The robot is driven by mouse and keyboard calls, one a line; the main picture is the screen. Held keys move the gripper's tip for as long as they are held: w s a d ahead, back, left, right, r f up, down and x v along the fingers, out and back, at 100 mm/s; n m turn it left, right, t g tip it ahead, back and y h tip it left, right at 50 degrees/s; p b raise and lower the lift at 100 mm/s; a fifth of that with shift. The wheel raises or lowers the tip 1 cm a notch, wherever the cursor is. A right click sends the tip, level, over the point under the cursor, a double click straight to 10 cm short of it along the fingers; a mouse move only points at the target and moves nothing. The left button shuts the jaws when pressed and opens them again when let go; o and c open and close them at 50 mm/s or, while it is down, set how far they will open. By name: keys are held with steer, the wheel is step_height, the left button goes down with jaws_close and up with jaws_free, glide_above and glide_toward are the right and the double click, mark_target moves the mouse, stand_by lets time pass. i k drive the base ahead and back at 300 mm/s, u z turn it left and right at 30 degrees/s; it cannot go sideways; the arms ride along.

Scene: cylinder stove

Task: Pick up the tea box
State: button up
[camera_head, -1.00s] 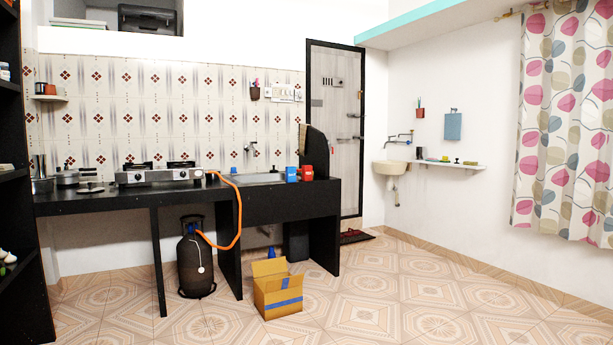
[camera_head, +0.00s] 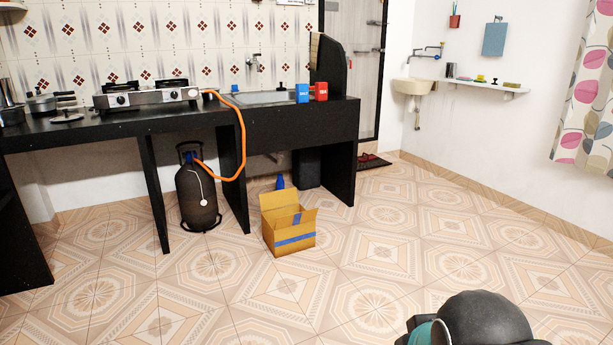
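The tea box (camera_head: 321,91) is a small red box on the black counter, right of the sink. A blue box (camera_head: 302,93) stands just left of it, very close. The red box carries small white lettering, too small to read surely. Part of my arm shows at the bottom right of the picture, far from the counter on the near side of the room. My gripper's fingers are not in view.
The black counter (camera_head: 70,132) holds a gas stove (camera_head: 146,95) at left and a sink (camera_head: 262,97). An open cardboard box (camera_head: 289,232) stands on the floor before it. A gas cylinder (camera_head: 198,197) with an orange hose (camera_head: 241,150) stands beneath. The near tiled floor is clear.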

mark_target(321, 87)
steer(key=z, duration=0.2)
steer(key=i, duration=2.1)
steer(key=u, duration=0.3)
steer(key=i, duration=1.9)
steer(key=u, duration=0.35)
